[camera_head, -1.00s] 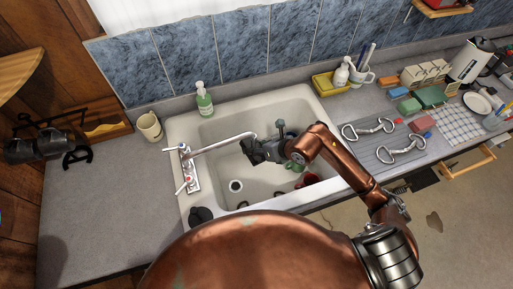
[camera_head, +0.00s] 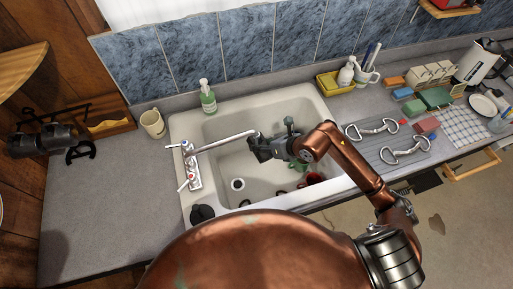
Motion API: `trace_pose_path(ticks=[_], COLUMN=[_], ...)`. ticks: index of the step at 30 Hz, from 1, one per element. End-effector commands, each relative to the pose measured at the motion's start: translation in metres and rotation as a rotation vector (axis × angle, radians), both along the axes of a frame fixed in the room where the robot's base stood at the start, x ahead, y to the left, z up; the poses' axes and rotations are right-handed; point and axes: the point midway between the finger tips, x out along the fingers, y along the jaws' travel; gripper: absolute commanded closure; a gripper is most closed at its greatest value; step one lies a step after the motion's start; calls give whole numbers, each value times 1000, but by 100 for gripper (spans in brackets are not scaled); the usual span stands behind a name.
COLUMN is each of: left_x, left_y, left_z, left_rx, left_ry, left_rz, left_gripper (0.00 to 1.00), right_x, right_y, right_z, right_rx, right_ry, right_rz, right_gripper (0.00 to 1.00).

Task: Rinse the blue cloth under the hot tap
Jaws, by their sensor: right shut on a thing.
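The mixer tap (camera_head: 192,167) stands on the sink's left rim, with a blue-marked handle (camera_head: 184,147) at the back and a red-marked handle (camera_head: 189,180) in front. Its long spout (camera_head: 225,142) points right over the basin. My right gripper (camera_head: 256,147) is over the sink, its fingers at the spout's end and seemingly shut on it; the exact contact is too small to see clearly.
The white sink (camera_head: 210,195) holds green and red things (camera_head: 312,179) on its right, partly behind my arm. A soap bottle (camera_head: 208,97) and a cup (camera_head: 153,123) stand behind. Metal bits (camera_head: 405,150) lie on the right drainer. The left counter (camera_head: 110,200) is largely clear.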

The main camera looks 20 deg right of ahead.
Motion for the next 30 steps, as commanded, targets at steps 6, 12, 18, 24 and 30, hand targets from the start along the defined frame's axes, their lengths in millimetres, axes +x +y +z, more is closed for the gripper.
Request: trace_pose_path(ticks=[6, 12, 18, 24, 30], left_x=[0, 0, 0, 0, 1], left_y=[0, 0, 0, 0, 0], left_z=[-1, -1, 0, 1, 2], left_rx=[0, 0, 0, 0, 0], left_ry=[0, 0, 0, -1, -1], left_rz=[0, 0, 0, 0, 0], left_gripper=[60, 60, 60, 60, 60], right_x=[0, 0, 0, 0, -1], right_y=[-3, -2, -1, 4, 10], right_z=[0, 0, 0, 1, 1], right_rx=[1, 1, 1, 0, 1], right_ry=[0, 0, 0, 0, 0], right_rz=[1, 1, 1, 1, 2], right_gripper=[89, 89, 89, 89, 89])
